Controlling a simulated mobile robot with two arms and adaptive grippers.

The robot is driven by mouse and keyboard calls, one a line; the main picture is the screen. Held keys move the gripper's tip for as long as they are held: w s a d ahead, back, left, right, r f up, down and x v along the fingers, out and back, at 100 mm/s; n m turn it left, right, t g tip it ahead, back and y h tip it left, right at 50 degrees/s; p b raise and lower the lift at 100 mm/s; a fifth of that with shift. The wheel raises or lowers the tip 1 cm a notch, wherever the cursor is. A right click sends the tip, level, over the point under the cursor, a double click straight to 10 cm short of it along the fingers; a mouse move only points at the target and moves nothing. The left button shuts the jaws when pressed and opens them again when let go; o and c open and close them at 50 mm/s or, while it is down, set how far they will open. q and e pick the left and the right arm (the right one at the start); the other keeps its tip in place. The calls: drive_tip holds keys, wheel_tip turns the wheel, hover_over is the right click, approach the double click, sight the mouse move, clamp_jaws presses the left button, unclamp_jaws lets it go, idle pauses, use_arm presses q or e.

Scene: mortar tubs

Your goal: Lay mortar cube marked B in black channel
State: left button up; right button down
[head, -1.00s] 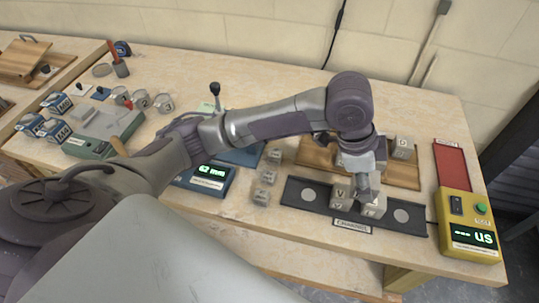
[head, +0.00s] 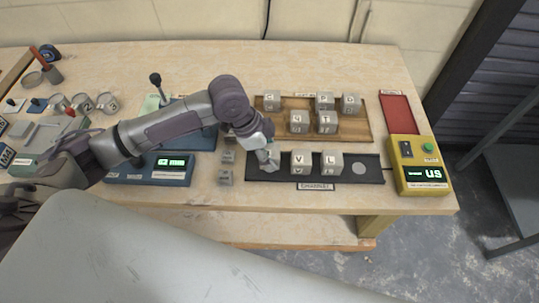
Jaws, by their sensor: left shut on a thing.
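My left gripper (head: 266,157) is at the left end of the black channel (head: 374,174), pointing down. It is shut on a grey cube (head: 269,165), which is mostly hidden by the fingers. I cannot read its letter. A cube marked V (head: 301,162) and a cube marked L (head: 332,163) sit side by side in the channel, right of my gripper. A pale round spot (head: 359,168) shows on the bare channel floor to their right. My right gripper is not in view.
A wooden tray (head: 362,126) behind the channel holds several lettered cubes. Loose small cubes (head: 226,177) stand left of the channel. A yellow box (head: 418,162) with a green display stands at the right, and a blue display box (head: 150,169) at the left.

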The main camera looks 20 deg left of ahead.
use_arm(q)
drive_tip(key=shift+f, duration=0.95)
drive_tip(key=o, duration=1)
drive_tip(key=shift+f, duration=0.15)
drive_tip(key=shift+c, duration=0.2)
drive_tip(key=o, duration=0.4)
drive_tip(key=v, duration=1.2)
drive_tip(key=shift+s+b, duration=0.1)
drive_tip(key=shift+b, duration=0.25)
